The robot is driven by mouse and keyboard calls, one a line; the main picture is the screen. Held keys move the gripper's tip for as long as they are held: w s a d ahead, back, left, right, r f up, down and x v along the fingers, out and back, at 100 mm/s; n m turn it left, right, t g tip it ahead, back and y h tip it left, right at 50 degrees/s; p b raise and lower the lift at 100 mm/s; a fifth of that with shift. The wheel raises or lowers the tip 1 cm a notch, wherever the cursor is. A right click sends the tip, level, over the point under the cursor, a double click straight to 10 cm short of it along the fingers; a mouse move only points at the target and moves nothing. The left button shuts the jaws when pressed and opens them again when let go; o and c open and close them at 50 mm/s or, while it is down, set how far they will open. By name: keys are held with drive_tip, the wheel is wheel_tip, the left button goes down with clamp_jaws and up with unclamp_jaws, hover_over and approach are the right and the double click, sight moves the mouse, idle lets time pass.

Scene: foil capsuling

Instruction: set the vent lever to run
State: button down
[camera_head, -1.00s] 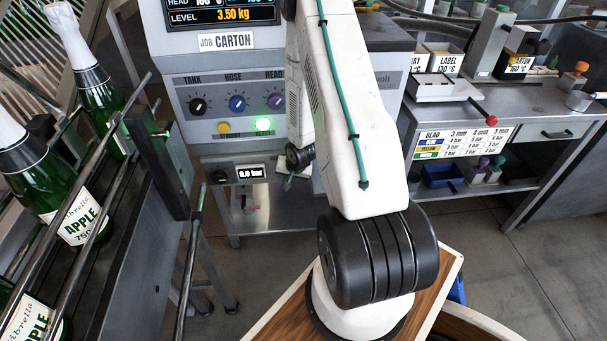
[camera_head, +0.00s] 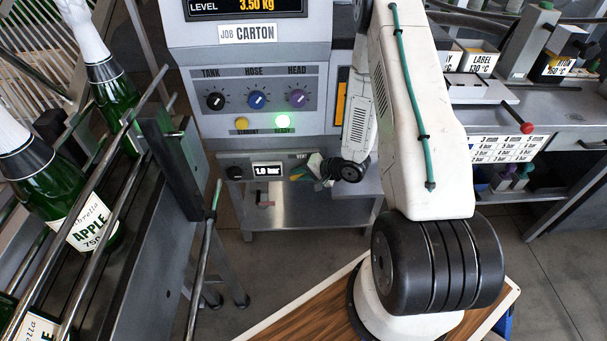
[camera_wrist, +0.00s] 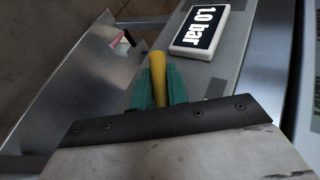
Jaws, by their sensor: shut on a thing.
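The yellow vent lever (camera_wrist: 158,68) sits between the green fingers of my gripper (camera_wrist: 159,88) in the wrist view, on the front of the grey machine. My gripper is shut on it. In the head view my gripper (camera_head: 308,171) is at the right part of the machine's lower panel, by a partly covered vent label, and its wrist hides much of that area. The pressure display (camera_head: 267,170) left of my gripper reads 1.0 bar, as it does in the wrist view (camera_wrist: 200,28). The lever's position marks cannot be made out.
Tank, hose and head knobs (camera_head: 257,100) and a lit green button (camera_head: 283,121) are above the lower panel. A steel shelf (camera_head: 285,212) lies below. A rack with green bottles (camera_head: 118,100) stands at left. A bench (camera_head: 545,120) with a red-knobbed lever is at right.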

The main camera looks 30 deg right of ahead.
drive_tip(key=shift+w+r, duration=0.15)
drive_tip(key=shift+w, duration=0.1)
idle(0.3)
drive_tip(key=c, duration=1.4)
unclamp_jaws()
drive_tip(key=shift+o, duration=0.2)
drive_tip(key=shift+s, duration=0.15)
drive_tip(key=v, duration=0.7)
drive_tip(key=shift+s+d, duration=0.25)
drive_tip(key=shift+d, duration=0.05)
